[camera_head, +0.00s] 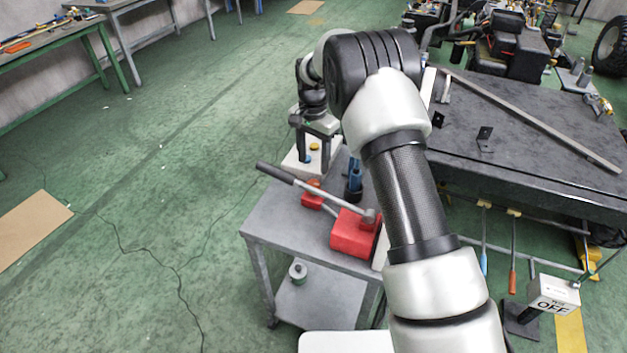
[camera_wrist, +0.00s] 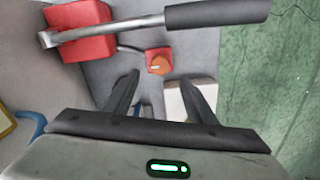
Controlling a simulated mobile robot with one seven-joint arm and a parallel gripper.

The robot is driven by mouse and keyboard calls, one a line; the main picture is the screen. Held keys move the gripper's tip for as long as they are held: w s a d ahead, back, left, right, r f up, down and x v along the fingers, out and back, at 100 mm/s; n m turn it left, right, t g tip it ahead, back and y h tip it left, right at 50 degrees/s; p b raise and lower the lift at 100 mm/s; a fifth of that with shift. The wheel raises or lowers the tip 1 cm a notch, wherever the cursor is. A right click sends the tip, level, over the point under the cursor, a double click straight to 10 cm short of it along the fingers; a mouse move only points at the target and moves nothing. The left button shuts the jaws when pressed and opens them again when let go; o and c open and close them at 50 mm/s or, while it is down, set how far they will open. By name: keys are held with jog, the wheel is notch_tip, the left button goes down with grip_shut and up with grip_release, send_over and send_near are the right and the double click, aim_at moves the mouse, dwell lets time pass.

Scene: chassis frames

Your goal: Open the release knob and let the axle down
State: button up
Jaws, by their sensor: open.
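The release knob (camera_wrist: 158,63) is orange with a pale mark, on a small red block in the wrist view. The small red block (camera_head: 312,200) also shows in the head view, on a grey cart. A hose joins it to a larger red pump block (camera_head: 352,234). A lever (camera_head: 300,184) with a black handle rises from the larger block. My gripper (camera_wrist: 160,80) is open and empty, its fingers spread on the near side of the knob, apart from it. In the head view my gripper (camera_head: 314,158) is above a white box, behind the knob. I cannot make out the axle.
The pump lever (camera_wrist: 110,30) crosses the top of the wrist view beyond the knob. The grey cart top (camera_head: 275,218) has bare room at left. A dark bench (camera_head: 545,150) with a long bar is at right. Green floor is open at left.

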aim_at(313, 183)
notch_tip(313, 183, down, 9)
jog(key=shift+p, duration=0.3)
jog(key=c, duration=1.1)
jog(key=shift+o, duration=0.2)
